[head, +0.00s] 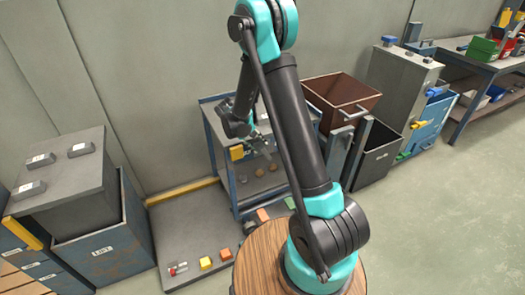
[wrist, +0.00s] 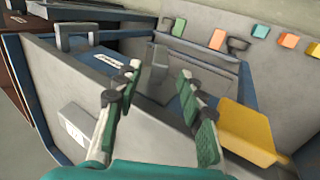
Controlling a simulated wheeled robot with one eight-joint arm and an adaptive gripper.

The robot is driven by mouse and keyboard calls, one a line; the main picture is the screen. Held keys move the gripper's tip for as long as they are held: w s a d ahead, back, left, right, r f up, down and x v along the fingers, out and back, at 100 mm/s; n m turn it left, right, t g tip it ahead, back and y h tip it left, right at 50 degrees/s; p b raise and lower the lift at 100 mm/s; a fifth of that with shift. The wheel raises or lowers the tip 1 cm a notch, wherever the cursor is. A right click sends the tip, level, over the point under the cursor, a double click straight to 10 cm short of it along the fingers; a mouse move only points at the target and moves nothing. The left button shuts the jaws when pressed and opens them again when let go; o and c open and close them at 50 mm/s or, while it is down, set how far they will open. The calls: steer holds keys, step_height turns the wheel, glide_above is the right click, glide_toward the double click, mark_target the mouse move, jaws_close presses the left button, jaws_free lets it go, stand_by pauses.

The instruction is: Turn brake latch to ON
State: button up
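No part is clearly marked as the brake latch, and I see no ON marking I can read. A yellow block (wrist: 245,132) sits beside a blue frame edge at the right of the wrist view. A yellow piece (head: 237,152) also shows on the blue cart (head: 222,170) in the head view; I cannot tell whether it is the same one. My gripper (wrist: 158,78) is open, its green-padded fingers apart, with the yellow block to the right of the right finger. In the head view my gripper is small and partly lost against the cart.
A grey block with a white label (wrist: 76,124) is on the grey surface left of my fingers. A brown bin (head: 340,98) stands right of the cart. A blue bin (head: 105,255) and grey cabinet (head: 75,190) stand left. Colored blocks (head: 206,263) lie on a low grey platform (head: 185,225).

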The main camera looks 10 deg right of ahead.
steer(key=shift+v, duration=2.7)
